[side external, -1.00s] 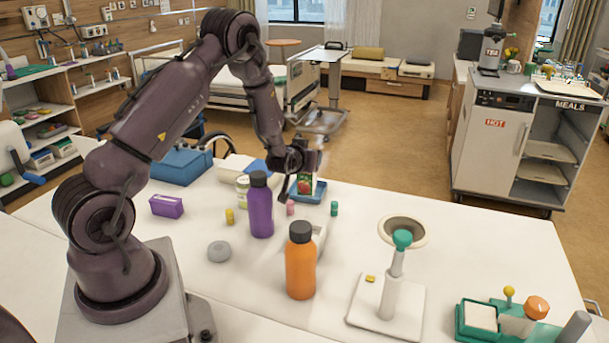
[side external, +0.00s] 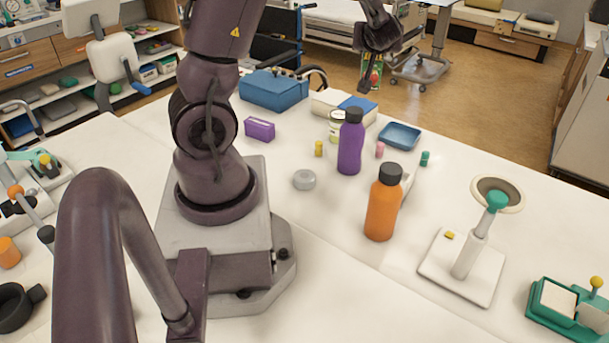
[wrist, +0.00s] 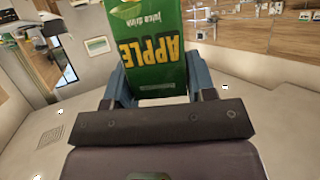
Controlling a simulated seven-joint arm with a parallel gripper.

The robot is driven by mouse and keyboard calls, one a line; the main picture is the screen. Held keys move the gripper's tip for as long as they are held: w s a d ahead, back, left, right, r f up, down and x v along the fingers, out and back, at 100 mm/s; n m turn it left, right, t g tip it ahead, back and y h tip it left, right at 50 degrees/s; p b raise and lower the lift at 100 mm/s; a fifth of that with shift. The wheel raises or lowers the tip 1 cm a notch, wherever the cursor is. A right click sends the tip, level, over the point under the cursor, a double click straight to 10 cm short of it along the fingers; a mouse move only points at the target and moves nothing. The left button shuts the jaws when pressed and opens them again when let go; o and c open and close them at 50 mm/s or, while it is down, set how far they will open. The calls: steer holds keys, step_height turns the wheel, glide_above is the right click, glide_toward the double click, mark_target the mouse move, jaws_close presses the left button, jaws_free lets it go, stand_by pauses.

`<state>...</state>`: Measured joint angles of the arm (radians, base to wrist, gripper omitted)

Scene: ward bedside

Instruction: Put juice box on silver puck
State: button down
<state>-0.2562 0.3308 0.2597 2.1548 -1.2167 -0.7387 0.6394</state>
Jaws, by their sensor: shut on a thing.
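The green juice box (wrist: 150,50), lettered APPLE, is between the blue fingers of my gripper in the wrist view. In the side view the juice box (side external: 371,74) hangs small below my gripper (side external: 374,53), in the air above the far part of the table and partly covered by it. My gripper is shut on the box. The silver puck (side external: 304,180), a low grey disc, lies on the white table between my base and the purple bottle. Its top is bare. It does not show in the wrist view.
A purple bottle (side external: 350,145) and an orange bottle (side external: 383,205) stand right of the puck. A purple box (side external: 259,129), a small yellow cylinder (side external: 319,149) and a white jar (side external: 336,125) are behind it. A blue tray (side external: 400,136) lies farther back.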

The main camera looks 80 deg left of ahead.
steer(key=s+d+f+n+g, duration=0.1)
steer(key=s+d+n+g, duration=0.3)
steer(key=s, duration=0.4)
steer(key=s+d+f+n+g, duration=0.1)
steer(key=s+n+g, duration=0.35)
steer(key=s, duration=0.35)
step_height(320, 180, down, 19)
steer(key=shift+r+m+h, duration=0.2)
steer(key=shift+m+h, duration=0.1)
steer(key=shift+m, duration=0.15)
steer(key=shift+f+g, duration=0.1)
steer(key=shift+g, duration=0.15)
steer(key=shift+c, duration=2.3)
jaws_free()
